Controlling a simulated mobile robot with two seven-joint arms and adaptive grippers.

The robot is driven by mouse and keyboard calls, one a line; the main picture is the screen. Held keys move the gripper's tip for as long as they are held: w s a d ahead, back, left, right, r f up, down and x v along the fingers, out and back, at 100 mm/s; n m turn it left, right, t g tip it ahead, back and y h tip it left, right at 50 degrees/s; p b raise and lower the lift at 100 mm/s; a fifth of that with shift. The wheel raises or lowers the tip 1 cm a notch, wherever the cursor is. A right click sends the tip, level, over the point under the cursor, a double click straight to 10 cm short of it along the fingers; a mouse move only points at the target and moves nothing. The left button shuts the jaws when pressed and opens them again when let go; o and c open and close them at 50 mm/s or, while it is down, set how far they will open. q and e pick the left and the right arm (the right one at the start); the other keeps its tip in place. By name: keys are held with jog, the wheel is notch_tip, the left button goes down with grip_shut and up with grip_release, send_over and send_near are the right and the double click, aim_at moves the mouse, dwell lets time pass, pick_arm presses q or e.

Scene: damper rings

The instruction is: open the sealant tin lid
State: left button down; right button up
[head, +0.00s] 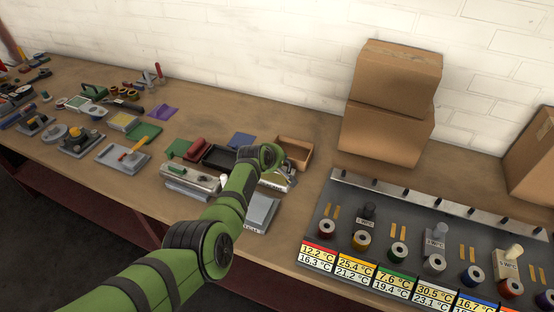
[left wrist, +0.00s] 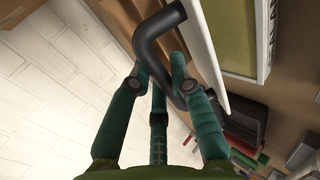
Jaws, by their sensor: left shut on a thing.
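My left gripper (head: 272,155) is over the middle of the bench, in front of a cardboard tray, and its arm hides much of what is below it. In the left wrist view its green fingers (left wrist: 163,72) are shut on a dark bent handle (left wrist: 160,28). The handle lies beside a white edge-on panel (left wrist: 207,48), with an olive-framed face (left wrist: 230,40) bearing partly cut-off lettering next to it. A pale metallic item (head: 284,180) shows partly behind my arm in the head view. My right gripper is out of view.
A cardboard tray (head: 306,145) sits just behind the gripper. Stacked cardboard boxes (head: 388,135) stand behind right. A dark rack (head: 350,187) with spools and temperature labels fills the right.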

pick_arm(q)
jog(key=shift+w+d+r+g+b, duration=0.1)
jog(key=shift+w+g+b, duration=0.15)
jog(key=shift+g+b, duration=0.15)
jog(key=c, duration=1.4)
grip_release()
jog(key=shift+r, duration=0.1)
notch_tip(320, 180, up, 10)
jog(key=shift+f, duration=0.1)
